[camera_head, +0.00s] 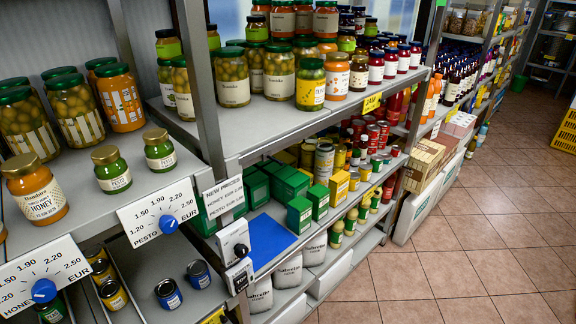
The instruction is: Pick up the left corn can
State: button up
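No can here has a label that I can read as corn. Two short blue cans with dark tops stand apart on the lower left shelf (140,262): the left blue can (168,294) is nearer, and the right blue can (198,274) is slightly farther back. Left of them is a row of small dark containers with yellow bands (113,295), partly hidden by the shelf above. More tins, some yellow (340,157), stand crowded on the middle shelf to the right. I cannot tell which of these hold corn. My gripper is not in view.
A honey jar (37,190) and two green pesto jars (111,170) stand on the upper left shelf. Price dials (169,223) hang on its front edge. A blue mat (268,240) lies bare beside green boxes (300,214). The tiled floor (455,255) is clear at right.

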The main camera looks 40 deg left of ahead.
aim_at(355, 175)
jog(key=u, duration=0.65)
jog(key=i, duration=1.65)
jog(key=z, duration=0.05)
